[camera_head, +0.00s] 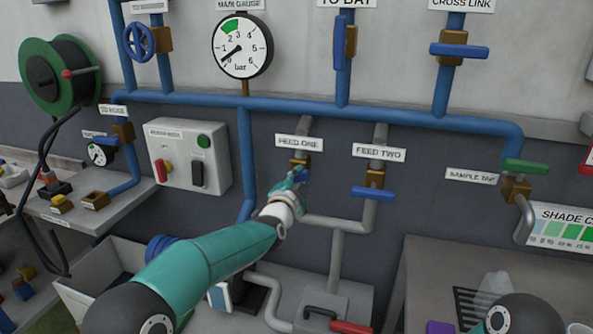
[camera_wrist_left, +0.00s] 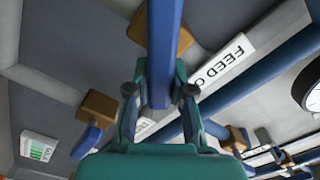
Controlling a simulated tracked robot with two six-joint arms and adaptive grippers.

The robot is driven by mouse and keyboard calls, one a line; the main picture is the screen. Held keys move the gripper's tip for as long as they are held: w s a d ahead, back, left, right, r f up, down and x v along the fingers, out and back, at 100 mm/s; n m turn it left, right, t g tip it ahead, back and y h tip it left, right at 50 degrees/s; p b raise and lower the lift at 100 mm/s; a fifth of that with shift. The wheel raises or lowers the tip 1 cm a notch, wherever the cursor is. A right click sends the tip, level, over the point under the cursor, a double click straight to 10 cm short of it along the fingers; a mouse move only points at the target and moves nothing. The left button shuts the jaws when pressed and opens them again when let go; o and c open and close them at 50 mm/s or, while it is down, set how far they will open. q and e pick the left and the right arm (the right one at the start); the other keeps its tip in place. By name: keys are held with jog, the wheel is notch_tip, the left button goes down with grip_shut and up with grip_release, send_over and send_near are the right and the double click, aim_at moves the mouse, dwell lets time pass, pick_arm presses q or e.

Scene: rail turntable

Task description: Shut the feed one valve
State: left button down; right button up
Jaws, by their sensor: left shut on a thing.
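The feed one valve is a brass body (camera_head: 299,163) under the white FEED ONE label (camera_head: 299,142), on a grey pipe below the blue main pipe. Its blue lever (camera_wrist_left: 163,50) runs between my left fingers in the wrist view, in front of the brass body (camera_wrist_left: 176,42). My left gripper (camera_head: 300,177) is at this valve, shut on the lever, and it also shows in the wrist view (camera_wrist_left: 160,92). In the head view the gripper hides most of the lever, so its angle to the pipe is hard to tell. My right gripper is not in view.
To the right, the feed two valve (camera_head: 376,178) has its blue lever crosswise to its pipe. The main gauge (camera_head: 242,46) needle points low left, near 0. A switch box (camera_head: 188,155) is left of feed one, and a grey bench (camera_head: 430,262) is at lower right.

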pick_arm(q)
jog(key=m, duration=0.3)
jog(key=f+m, duration=0.1)
jog(key=shift+s+d+m+p, duration=0.1)
jog(key=shift+d+m+p, duration=0.2)
jog(key=shift+p, duration=0.1)
jog(key=shift+f+m, duration=0.2)
jog(key=shift+m, duration=0.5)
jog(key=shift+f+m, duration=0.2)
jog(key=shift+m, duration=0.5)
jog(key=shift+f, duration=0.15)
jog(key=c, duration=1)
grip_release()
jog(key=shift+d, duration=0.1)
jog(key=shift+r, duration=0.2)
jog(key=v, duration=1.2)
